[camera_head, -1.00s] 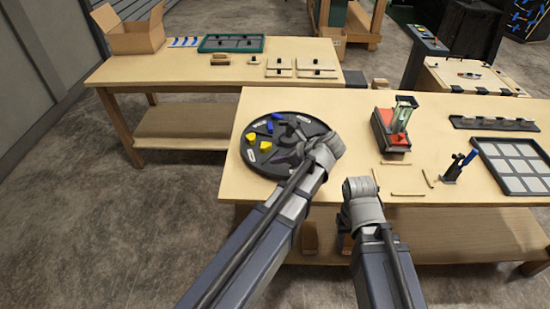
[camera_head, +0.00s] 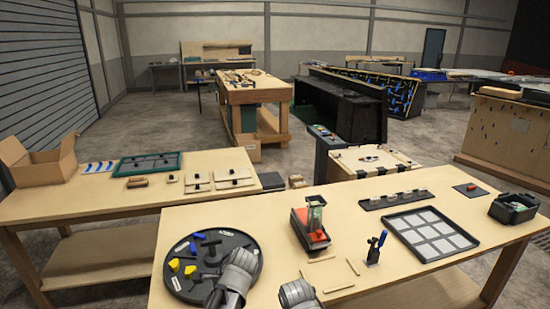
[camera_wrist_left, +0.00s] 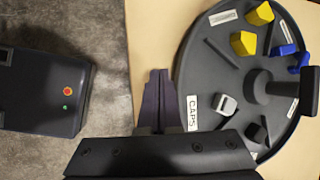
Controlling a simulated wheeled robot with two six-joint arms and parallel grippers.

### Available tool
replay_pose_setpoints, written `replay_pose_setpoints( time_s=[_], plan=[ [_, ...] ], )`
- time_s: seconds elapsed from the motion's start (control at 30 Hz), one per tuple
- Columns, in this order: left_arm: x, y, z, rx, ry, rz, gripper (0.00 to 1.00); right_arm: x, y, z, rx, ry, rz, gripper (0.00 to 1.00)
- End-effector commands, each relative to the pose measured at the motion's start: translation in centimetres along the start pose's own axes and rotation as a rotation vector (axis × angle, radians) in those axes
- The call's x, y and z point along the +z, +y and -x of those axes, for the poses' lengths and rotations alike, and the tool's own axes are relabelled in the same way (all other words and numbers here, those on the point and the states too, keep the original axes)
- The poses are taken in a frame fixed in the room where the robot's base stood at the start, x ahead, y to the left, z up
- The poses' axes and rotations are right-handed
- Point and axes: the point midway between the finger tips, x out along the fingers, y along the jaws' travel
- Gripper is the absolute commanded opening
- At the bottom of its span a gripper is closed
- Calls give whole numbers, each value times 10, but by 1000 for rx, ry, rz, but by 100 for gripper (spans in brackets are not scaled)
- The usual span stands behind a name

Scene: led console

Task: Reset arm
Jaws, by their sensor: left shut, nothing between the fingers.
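My left arm's wrist (camera_head: 235,278) shows in the head view at the near edge of the round dark tray (camera_head: 253,268). In the left wrist view my left gripper (camera_wrist_left: 155,85) has its dark fingers together, empty, beside the tray's rim near the "CAPS" label. The fingers hang over the bare table strip and seem to touch nothing. My right arm's wrist (camera_head: 297,292) is at the bottom of the head view by the table's front edge; its fingers are hidden.
The tray holds yellow pieces (camera_head: 190,271), blue pieces (camera_head: 199,236) and a central dark knob. A red and grey device (camera_head: 310,232), loose sticks (camera_head: 322,260), a small dark stand with a blue part (camera_head: 375,248) and a gridded tray (camera_head: 430,233) stand to the right.

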Motion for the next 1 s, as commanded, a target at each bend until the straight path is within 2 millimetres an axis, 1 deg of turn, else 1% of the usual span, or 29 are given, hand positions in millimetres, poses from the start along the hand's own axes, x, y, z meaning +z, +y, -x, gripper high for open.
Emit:
replay_pose_setpoints(
  time_s=[0.03,0.1,0.2,0.4,0.67,0.8,1.0],
  plan=[
    [4,14,-5,44,49,146,0,0,0,0,0,0,0,46],
    [3,27,-9,106,107,336,0,0,0,0,0,0,0,46],
    [0,40,-11,187,163,551,0,0,0,0,0,0,0,46],
    [-4,59,-10,326,223,867,0,0,0,0,0,0,0,46],
    [-8,76,-5,493,260,1189,0,0,0,0,0,0,0,46],
    [-28,92,9,482,245,1114,0,0,0,0,0,0,0,46],
    [-50,118,29,459,220,1002,0,0,0,0,0,0,0,46]
  ],
)
